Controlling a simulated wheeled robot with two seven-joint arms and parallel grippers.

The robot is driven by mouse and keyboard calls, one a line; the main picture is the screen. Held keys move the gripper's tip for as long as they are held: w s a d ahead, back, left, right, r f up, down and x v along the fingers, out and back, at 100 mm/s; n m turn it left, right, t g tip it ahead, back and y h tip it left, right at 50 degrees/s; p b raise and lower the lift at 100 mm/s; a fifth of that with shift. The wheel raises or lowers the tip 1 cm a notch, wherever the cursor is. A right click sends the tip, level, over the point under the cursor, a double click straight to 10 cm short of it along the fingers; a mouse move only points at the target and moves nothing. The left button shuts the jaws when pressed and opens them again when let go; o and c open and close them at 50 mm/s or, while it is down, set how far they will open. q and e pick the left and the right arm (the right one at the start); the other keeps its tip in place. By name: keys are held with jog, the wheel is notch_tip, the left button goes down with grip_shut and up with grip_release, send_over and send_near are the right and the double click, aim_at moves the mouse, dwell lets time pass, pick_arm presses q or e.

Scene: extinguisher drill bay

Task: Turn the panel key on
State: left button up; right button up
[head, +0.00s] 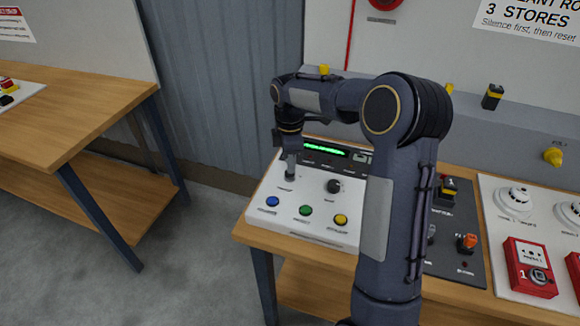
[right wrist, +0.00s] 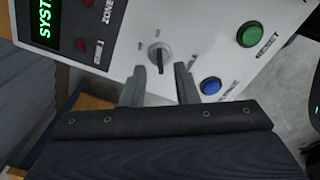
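The control panel (head: 262,234) is a white sloped box on the wooden bench. In the right wrist view its key switch (right wrist: 159,58) is a round metal collar with a narrow grip, with small labels beside it that are hard to read. My right gripper (head: 290,172) points down at the panel's left part and hides the key in the head view. In the wrist view my right gripper (right wrist: 159,72) is open, its fingertips on either side of the key with gaps to it. I cannot tell whether they reach its depth. My left gripper is not in view.
Blue (head: 272,202), green (head: 305,210) and yellow (head: 341,219) buttons line the panel's front. A black knob (head: 334,186) sits right of the gripper, below a lit green display (head: 325,149). A dark switch board (head: 455,262) and red call point (head: 530,267) stand further right.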

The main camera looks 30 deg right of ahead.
notch_tip(320, 180, up, 5)
jog(key=shift+f, duration=0.1)
dwell(0.6)
